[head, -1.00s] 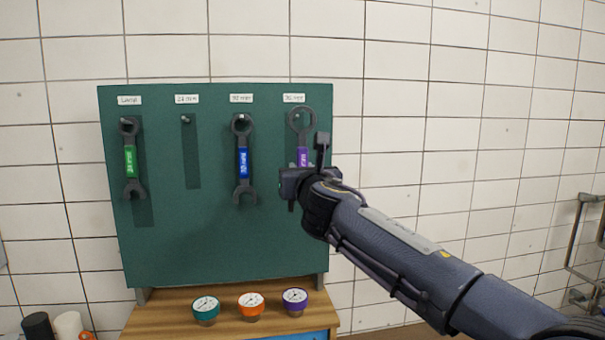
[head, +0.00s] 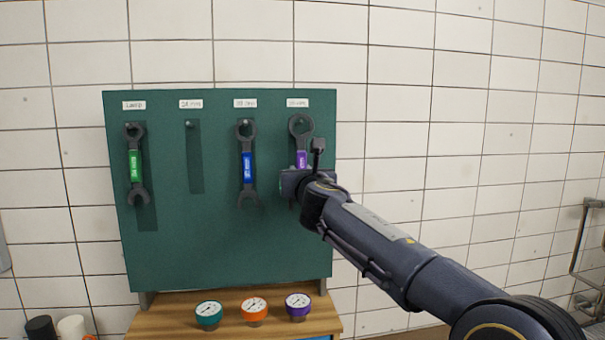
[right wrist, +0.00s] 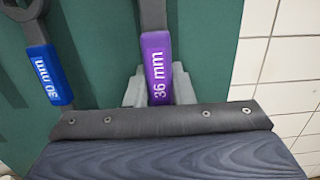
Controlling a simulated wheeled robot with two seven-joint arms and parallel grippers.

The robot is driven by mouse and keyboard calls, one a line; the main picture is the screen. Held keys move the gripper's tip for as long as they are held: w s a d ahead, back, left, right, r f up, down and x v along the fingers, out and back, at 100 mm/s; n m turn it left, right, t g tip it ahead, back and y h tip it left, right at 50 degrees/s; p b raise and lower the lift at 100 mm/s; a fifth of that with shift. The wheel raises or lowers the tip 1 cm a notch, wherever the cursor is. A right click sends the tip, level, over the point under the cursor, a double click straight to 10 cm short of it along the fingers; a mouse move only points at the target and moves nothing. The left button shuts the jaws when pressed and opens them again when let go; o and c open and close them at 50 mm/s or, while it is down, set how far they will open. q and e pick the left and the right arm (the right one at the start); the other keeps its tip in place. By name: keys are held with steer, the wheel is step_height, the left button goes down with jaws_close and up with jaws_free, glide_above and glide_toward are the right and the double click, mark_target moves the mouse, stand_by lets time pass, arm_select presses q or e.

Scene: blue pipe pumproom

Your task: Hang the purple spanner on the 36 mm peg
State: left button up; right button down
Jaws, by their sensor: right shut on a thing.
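The purple spanner (head: 301,128) is upright, ring end up, in front of the right end of the green board (head: 220,250). Its ring is below the rightmost label (head: 297,102), which is too blurred to read. A peg seems to show within the ring; I cannot tell whether the ring is around it or in front of it. My right gripper (head: 300,175) is shut on the handle and hides the lower end. In the right wrist view the purple handle (right wrist: 157,65) reads "36 mm" and sits between the grey fingers. My left gripper is out of view.
A blue spanner (head: 247,165) hangs just left, and a green one (head: 135,165) at far left. An empty peg (head: 189,125) lies between them. Teal (head: 208,315), orange (head: 254,311) and purple (head: 298,306) gauges stand on the wooden ledge (head: 165,322) below.

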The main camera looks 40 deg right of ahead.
steer(key=shift+w+d+f, duration=0.2)
steer(key=shift+w+d, duration=0.05)
steer(key=shift+w, duration=0.15)
steer(key=shift+w+d+f, duration=0.15)
steer(key=shift+w+d, duration=0.05)
steer(key=shift+w, duration=0.2)
steer(key=shift+f+b, duration=0.2)
steer(key=shift+b, duration=0.1)
steer(key=c, duration=1.4)
jaws_free()
steer(key=shift+w, duration=0.1)
steer(key=shift+o, duration=1.2)
steer(key=shift+a, duration=0.15)
steer(key=shift+d+f, duration=0.15)
steer(key=shift+d, duration=0.05)
steer(key=shift+f, duration=0.1)
